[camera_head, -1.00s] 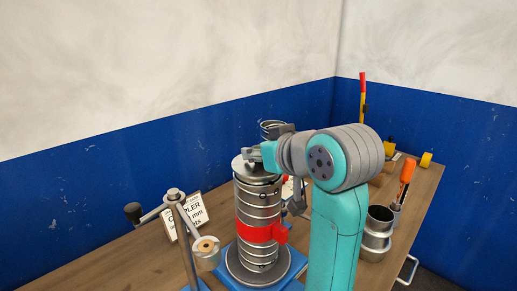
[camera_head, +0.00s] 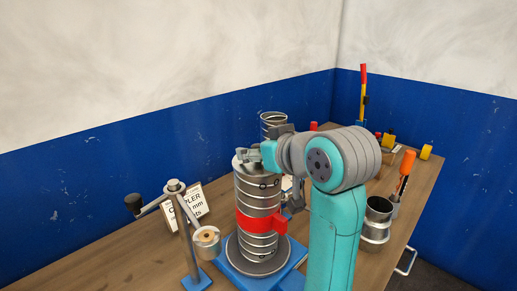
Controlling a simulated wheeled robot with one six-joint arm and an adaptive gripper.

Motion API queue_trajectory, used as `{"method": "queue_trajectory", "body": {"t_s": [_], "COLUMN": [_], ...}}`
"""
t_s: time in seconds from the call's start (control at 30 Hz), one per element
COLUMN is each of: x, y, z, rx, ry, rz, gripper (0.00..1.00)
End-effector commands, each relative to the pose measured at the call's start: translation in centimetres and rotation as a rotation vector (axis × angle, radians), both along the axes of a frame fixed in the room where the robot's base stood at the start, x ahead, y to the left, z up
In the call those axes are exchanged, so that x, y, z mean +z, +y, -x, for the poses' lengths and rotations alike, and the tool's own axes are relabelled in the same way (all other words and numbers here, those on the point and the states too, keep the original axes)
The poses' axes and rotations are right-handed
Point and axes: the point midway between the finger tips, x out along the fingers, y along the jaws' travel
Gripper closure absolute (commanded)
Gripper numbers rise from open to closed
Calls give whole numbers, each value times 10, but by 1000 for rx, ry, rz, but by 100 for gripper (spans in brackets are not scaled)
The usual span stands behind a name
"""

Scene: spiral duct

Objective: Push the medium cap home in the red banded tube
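The red banded tube (camera_head: 257,190) is an upright ribbed metal spiral duct with a red band (camera_head: 259,223) around its lower half. It stands on a round grey base on a blue plate (camera_head: 290,275). A grey cap (camera_head: 239,163) shows at the tube's top; how deep it sits I cannot tell. My gripper (camera_head: 247,155) is at the tube's top, over the cap, reaching in from the right. Its fingers are small and partly hidden, so I cannot tell whether they are open, shut or touching the cap.
A crank stand (camera_head: 190,235) with a round wooden-centred weight is close at the tube's left. A printed sign (camera_head: 192,205) stands behind it. Another ribbed tube (camera_head: 272,122) is behind my gripper. An open metal cup (camera_head: 377,220) and an orange-handled tool (camera_head: 406,165) are at the right.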

Motion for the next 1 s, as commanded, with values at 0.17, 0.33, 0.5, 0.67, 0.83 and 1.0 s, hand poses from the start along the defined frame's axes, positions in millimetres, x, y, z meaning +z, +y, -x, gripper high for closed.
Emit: {"method": "queue_trajectory", "body": {"t_s": [0.17,0.33,0.5,0.67,0.83,1.0], "x": [0,5,15,24,28,29], "y": [0,-5,-17,-28,-34,-35], "z": [0,7,28,47,58,60], "rx": [0,0,-1,-1,-1,-1], "ry": [0,-3,-5,-4,-2,0], "rz": [0,-2,-1,-1,-1,0], "gripper": [40,40,40,40,40,40]}}
